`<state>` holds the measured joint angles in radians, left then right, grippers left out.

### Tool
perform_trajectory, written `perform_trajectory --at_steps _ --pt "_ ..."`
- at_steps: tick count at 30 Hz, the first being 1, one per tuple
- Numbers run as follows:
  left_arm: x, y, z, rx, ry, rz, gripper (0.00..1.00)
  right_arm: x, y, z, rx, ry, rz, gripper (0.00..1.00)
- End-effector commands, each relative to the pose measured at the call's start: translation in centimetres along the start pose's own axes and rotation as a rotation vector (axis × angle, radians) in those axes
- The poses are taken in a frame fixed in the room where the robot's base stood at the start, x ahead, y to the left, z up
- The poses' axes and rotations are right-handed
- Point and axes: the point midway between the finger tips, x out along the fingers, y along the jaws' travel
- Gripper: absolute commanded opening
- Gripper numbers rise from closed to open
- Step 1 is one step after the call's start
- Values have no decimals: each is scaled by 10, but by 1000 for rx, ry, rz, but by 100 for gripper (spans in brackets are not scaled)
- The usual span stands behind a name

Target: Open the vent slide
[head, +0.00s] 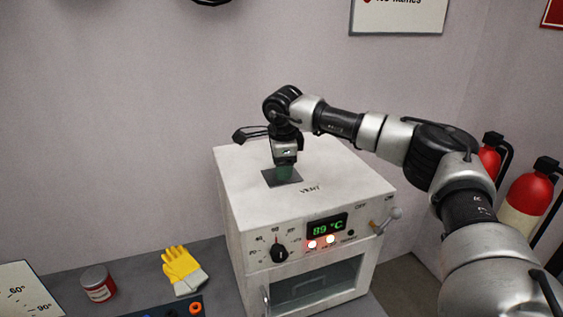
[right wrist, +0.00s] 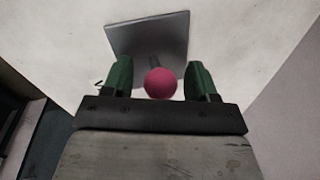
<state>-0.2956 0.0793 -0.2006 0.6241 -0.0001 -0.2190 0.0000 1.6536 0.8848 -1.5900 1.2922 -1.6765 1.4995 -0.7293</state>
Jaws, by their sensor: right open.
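The vent slide is a dark grey metal plate (head: 270,180) on top of the white oven, behind the printed word VENT. It shows also in the right wrist view (right wrist: 150,35), with a round pink-red knob (right wrist: 160,83) on a short dark stem. My right gripper (head: 285,173) points down over the plate. In the right wrist view its green fingers are open, one on each side of the knob, with a gap visible on both sides. The knob is hidden by the gripper in the head view. My left gripper is not in view.
The white oven (head: 245,200) has a dial, an 89 °C display, two lit lamps and a lever (head: 385,220) at its right front. Yellow gloves (head: 182,268) and a red-labelled can (head: 98,284) lie on the bench to the left. Fire extinguishers (head: 530,190) stand right.

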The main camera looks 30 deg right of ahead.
Motion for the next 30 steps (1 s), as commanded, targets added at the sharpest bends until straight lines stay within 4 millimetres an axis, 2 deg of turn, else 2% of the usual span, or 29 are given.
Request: perform_trajectory --at_steps 1,2,12,16,19,27,30 --pt "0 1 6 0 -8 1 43 0 0 0 0 0 0 58" --pt "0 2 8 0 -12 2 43 0 0 0 0 0 0 54" --pt "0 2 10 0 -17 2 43 -1 0 0 0 0 0 2" --pt "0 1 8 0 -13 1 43 -1 0 0 0 -1 0 0" --pt "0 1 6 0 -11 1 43 0 -2 -9 3 -1 0 0" --pt "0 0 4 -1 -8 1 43 1 -15 -71 7 -1 -1 0" --pt "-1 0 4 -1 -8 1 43 2 -18 -85 4 -1 -1 0"
